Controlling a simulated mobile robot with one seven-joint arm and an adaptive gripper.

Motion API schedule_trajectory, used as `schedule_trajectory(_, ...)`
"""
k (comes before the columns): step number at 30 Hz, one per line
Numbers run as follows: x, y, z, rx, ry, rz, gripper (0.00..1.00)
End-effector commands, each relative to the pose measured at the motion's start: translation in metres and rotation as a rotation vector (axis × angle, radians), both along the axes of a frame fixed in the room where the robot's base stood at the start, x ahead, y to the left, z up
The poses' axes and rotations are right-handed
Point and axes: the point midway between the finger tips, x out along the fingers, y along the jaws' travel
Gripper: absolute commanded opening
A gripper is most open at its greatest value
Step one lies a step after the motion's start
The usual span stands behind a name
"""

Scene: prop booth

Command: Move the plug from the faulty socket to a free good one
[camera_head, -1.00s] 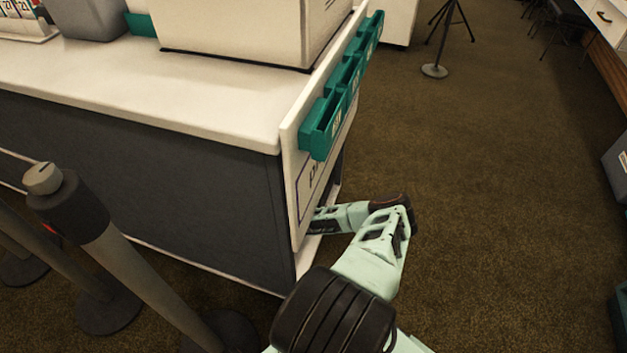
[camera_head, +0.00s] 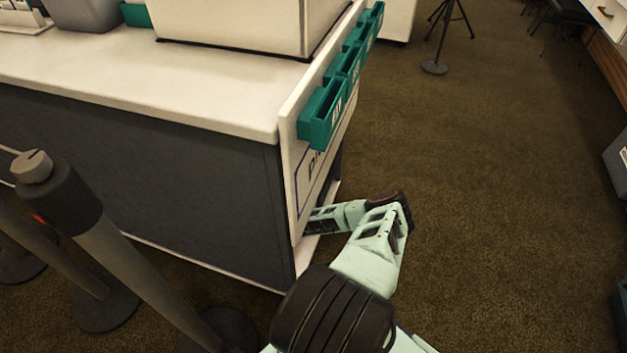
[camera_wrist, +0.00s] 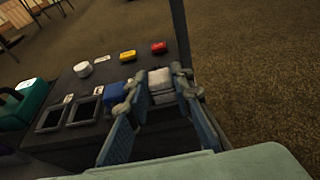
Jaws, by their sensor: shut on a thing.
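In the wrist view, a dark panel (camera_wrist: 97,135) carries a row of fittings. My gripper (camera_wrist: 157,88) has a finger on each side of a pale, whitish block that looks like a plug (camera_wrist: 160,80), and is shut on it. A blue plug-like block (camera_wrist: 115,92) sits just left of the left finger. Two dark square frames, which look like empty sockets (camera_wrist: 52,118) (camera_wrist: 86,107), lie further left. Whether the pale block is seated in a socket is hidden by the fingers. No fault mark can be made out. In the head view the gripper's end is hidden behind the counter's end board.
Beyond the row are a white round knob (camera_wrist: 83,68), a yellow block (camera_wrist: 127,55) and a red block (camera_wrist: 158,47). Teal bins (camera_head: 330,110) hang on the end board (camera_head: 290,120) above my arm. Barrier posts (camera_head: 65,200) stand at left. Carpet at right is open.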

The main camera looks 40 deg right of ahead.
Motion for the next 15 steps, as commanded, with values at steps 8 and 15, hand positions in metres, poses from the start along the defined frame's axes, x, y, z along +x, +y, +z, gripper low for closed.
schedule_trajectory(8,0.0,-0.0002,0.0002,-0.001,0.0,0.0,0.24)
schedule_trajectory(15,-0.0001,-0.0002,0.0002,0.0,0.0,0.0,0.41)
